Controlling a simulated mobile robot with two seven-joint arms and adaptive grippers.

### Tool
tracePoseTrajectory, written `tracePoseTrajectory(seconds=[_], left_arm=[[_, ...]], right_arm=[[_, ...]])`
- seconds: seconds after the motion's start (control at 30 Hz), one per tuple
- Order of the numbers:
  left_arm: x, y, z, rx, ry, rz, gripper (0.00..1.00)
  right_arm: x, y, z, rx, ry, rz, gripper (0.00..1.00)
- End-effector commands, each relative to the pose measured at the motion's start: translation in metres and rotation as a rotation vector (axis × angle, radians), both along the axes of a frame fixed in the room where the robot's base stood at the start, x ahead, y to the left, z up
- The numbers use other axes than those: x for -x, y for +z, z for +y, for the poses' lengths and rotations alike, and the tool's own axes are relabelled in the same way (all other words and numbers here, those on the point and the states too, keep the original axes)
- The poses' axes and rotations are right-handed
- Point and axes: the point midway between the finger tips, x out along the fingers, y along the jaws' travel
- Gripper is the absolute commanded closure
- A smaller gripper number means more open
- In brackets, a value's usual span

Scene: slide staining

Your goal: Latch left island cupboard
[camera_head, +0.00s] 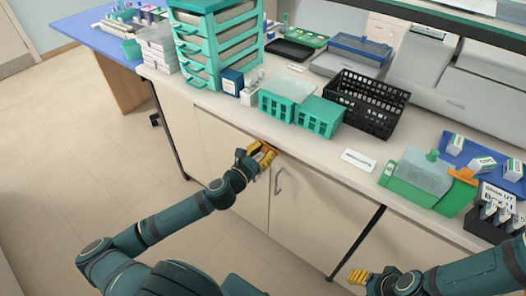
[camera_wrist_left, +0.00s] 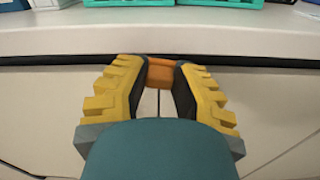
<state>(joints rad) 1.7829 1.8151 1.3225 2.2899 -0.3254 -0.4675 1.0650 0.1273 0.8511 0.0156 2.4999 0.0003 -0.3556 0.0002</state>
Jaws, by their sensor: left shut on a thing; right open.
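The island cupboard has a left door (camera_head: 222,155) and a right door (camera_head: 312,212), both cream and looking closed under the countertop. A curved grey handle (camera_head: 278,181) is on the right door near the seam. My left gripper (camera_head: 264,156) is at the top of the seam, just under the counter edge. Its yellow fingers (camera_wrist_left: 160,88) are shut on a small orange latch (camera_wrist_left: 160,72), which sits between the fingertips below the counter lip. The gripper partly hides the latch and the door tops. My right gripper (camera_head: 360,276) is open and empty at the lower right, away from the cupboard.
On the countertop (camera_head: 300,152) stand teal drawers (camera_head: 215,45), teal racks (camera_head: 319,116), a black basket (camera_head: 366,103), a white label card (camera_head: 358,160) and a green staining box (camera_head: 425,178). Dark legs flank the cupboard. The floor (camera_head: 75,160) at left is clear.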

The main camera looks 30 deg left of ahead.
Motion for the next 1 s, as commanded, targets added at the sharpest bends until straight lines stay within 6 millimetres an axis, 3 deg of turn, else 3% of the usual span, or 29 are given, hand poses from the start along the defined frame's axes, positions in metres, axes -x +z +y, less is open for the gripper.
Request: tracePoseTrajectory(seconds=[1.0], left_arm=[[-0.0004, -0.0013, -0.0029, -0.953, 0.0, -0.077, 1.0]], right_arm=[[-0.0008, -0.0045, -0.0001, 0.0, -0.001, -0.002, 0.53]])
